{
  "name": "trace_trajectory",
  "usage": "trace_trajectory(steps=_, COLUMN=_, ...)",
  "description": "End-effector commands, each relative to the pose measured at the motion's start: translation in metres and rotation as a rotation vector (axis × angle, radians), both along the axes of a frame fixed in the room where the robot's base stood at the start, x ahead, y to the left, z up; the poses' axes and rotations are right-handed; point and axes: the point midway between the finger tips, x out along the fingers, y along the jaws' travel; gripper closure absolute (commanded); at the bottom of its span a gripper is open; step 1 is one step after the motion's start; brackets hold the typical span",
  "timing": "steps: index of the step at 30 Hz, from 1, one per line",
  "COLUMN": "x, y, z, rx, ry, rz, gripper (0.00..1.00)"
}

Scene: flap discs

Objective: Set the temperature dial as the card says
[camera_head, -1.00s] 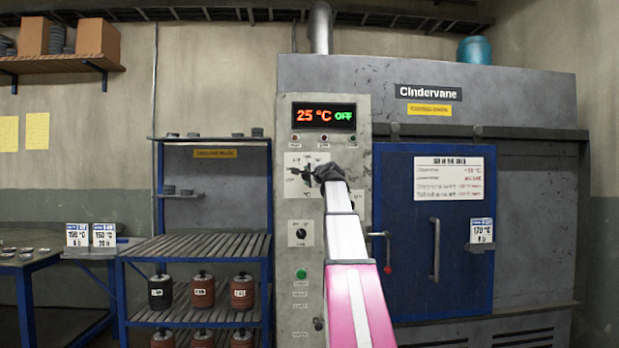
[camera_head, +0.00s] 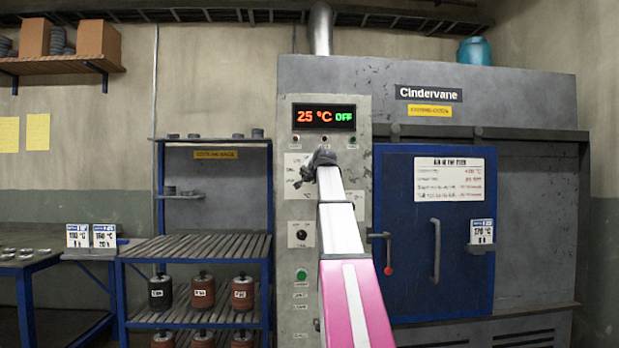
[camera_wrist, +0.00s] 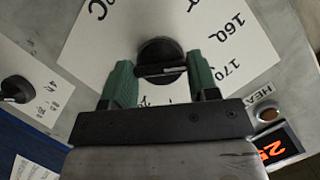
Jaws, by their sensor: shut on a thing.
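The temperature dial (camera_wrist: 160,52) is a round black knob with a raised bar, on a white scale plate (camera_wrist: 216,28) in the wrist view. The numbers 160 and 170 show on the plate's right side; the rest is cut off or hidden. My gripper (camera_wrist: 160,66) has its two green fingers shut on the dial's bar from both sides. In the head view my gripper (camera_head: 308,174) covers the dial on the control panel. The card (camera_head: 481,231) on the blue oven door seems to read 170 °C; its lower line is too small to read.
The display (camera_head: 323,116) reads 25 °C OFF. A second black knob (camera_head: 301,234) and a green button (camera_head: 301,275) are below on the panel. Two other cards (camera_head: 90,236) stand on the left table. A blue rack (camera_head: 195,248) stands left of the panel.

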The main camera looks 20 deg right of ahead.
Motion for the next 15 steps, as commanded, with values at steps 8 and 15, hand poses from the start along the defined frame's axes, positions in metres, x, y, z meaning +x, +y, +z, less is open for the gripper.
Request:
trace_trajectory(steps=8, x=0.0, y=0.0016, z=-0.0001, rx=-0.181, ry=0.054, rz=0.001, gripper=0.7)
trace_trajectory(steps=15, x=-0.0001, y=0.0018, z=0.0, rx=-0.265, ry=0.077, rz=0.0, gripper=0.7)
